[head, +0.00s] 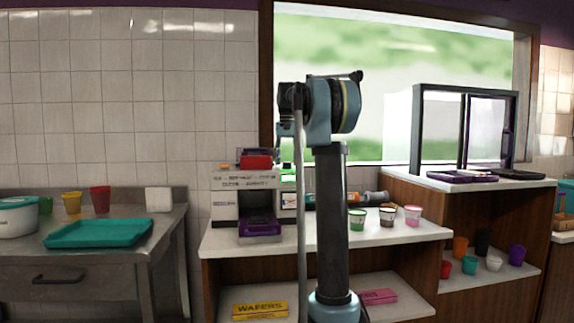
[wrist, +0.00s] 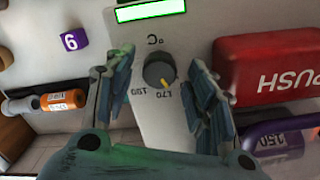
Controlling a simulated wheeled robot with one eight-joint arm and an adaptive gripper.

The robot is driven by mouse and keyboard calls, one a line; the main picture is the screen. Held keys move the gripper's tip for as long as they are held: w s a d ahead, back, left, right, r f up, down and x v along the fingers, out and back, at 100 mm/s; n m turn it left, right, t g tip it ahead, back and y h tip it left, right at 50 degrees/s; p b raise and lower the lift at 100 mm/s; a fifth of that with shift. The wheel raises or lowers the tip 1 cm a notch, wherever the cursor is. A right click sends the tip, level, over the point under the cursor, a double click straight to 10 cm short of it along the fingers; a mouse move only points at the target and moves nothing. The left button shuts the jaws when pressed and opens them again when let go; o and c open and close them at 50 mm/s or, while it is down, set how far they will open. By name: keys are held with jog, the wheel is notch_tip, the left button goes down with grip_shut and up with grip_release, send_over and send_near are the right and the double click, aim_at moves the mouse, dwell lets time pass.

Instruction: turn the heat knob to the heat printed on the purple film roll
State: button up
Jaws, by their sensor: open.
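The heat knob (wrist: 158,70) is a dark round knob with a yellow pointer, on the pale front panel of the sealing machine (head: 230,200). The wrist view shows it upside down, under a °C mark. The pointer points towards the printed 170; 180 is printed beside it. My gripper (wrist: 162,82) is open, with one finger on each side of the knob; I cannot tell whether they touch it. The purple film roll (wrist: 277,143) is at the lower right of the wrist view, with a label that seems to read 150. My arm hides the gripper in the head view.
A red PUSH block (wrist: 270,68) is close beside the right finger. A lit green display (wrist: 150,11) is near the knob. An orange-ended roll (wrist: 62,100) and a purple numbered cube (wrist: 71,40) are at left. Several cups, including a green one (head: 357,219), stand on the counter.

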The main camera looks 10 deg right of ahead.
jog(key=shift+f, duration=0.55)
jog(key=c, duration=1.1)
jog(key=shift+o, duration=0.2)
jog(key=n, duration=0.4)
jog(key=o, duration=1.1)
jog(key=shift+c, duration=0.2)
